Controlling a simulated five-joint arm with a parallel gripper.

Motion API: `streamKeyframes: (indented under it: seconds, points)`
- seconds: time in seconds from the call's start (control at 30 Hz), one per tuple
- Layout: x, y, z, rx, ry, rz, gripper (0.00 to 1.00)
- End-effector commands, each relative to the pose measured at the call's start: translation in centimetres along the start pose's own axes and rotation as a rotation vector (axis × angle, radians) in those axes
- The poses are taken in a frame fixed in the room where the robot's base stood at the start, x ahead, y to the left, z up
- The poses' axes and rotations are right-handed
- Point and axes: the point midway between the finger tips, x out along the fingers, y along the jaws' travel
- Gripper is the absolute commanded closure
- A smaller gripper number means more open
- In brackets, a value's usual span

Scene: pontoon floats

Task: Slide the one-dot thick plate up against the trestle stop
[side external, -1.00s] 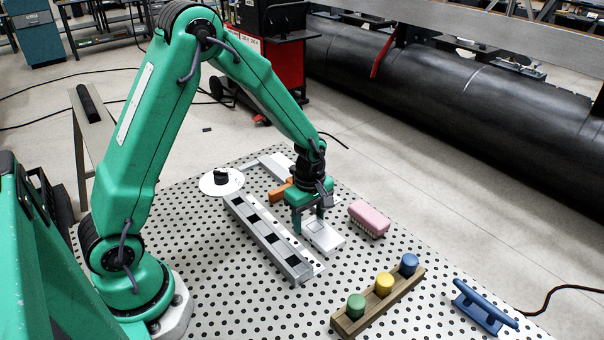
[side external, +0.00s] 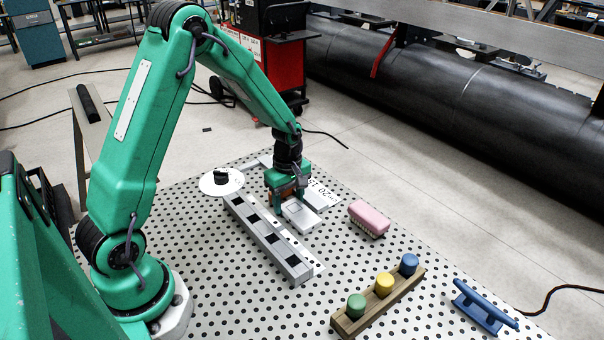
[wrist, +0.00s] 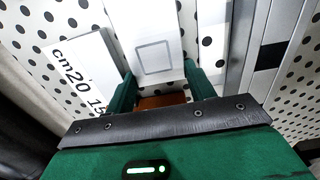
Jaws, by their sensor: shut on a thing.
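The thick plate (side external: 299,213) is a pale flat block with a square outline on top; I cannot make out a dot on it. It lies flat on the perforated table, beside the long grey rail. My gripper (side external: 287,204) is shut on its far end. In the wrist view the plate (wrist: 155,45) runs out from between the fingers of my gripper (wrist: 160,88). An orange-brown piece (wrist: 162,101), perhaps the trestle stop, shows between the fingers at the plate's end; it is mostly hidden by my gripper. I cannot tell whether they touch.
The grey rail (side external: 268,240) with black squares runs along the plate's left. A white scale card (side external: 322,192) lies to the right. A white disc with a black knob (side external: 220,178), a pink brush (side external: 369,217), a wooden peg rack (side external: 378,303) and a blue cleat (side external: 484,306) stand around.

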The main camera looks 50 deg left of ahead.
Motion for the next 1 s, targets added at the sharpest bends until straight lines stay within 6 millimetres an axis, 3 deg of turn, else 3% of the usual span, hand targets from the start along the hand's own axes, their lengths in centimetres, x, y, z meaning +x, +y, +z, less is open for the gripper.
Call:
streamKeyframes:
  seconds: [0.4, 0.87, 0.9, 1.0]
  points:
    - [-0.1, 0.1, -2.9, -0.001, 0.001, 0.002, 0.80]
    - [-0.1, 0.0, -3.4, -0.004, 0.001, 0.003, 0.80]
    - [-0.1, 0.0, -3.4, -0.004, 0.001, 0.003, 0.40]
    - [-0.1, 0.1, -3.4, -0.004, 0.001, 0.004, 0.20]
